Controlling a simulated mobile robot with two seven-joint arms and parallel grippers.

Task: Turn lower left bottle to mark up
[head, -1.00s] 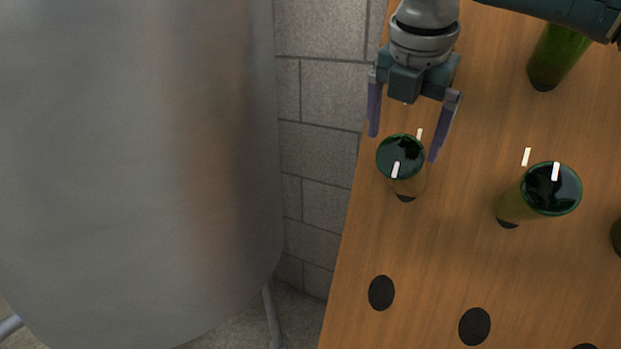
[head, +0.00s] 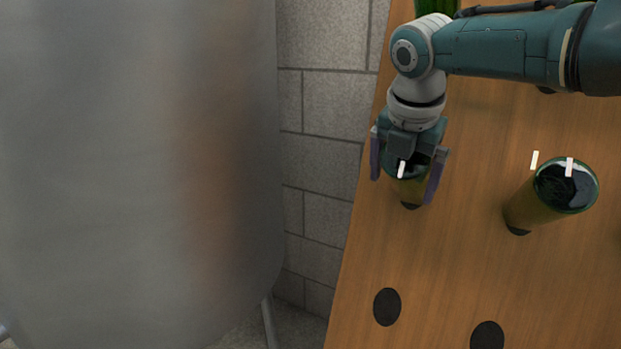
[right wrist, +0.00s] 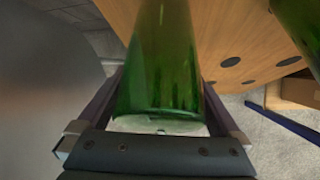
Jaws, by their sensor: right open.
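The lower left bottle (head: 412,186) is green and sticks out of the wooden board, its dark round end facing me. A white mark (head: 401,169) on that end sits toward the lower left of the rim. My right gripper (head: 402,190) is open, with one finger on each side of the bottle, and its body hides the upper part of the bottle's end. In the right wrist view the green bottle (right wrist: 160,65) lies between the spread fingers, its flat end close to the palm. My left gripper is not in view.
A second green bottle (head: 540,205) stands to the right, its white mark (head: 569,167) toward the top, near a white tick (head: 535,160) on the board (head: 450,260). Empty dark holes (head: 387,307) lie below. A large metal tank (head: 140,170) fills the left.

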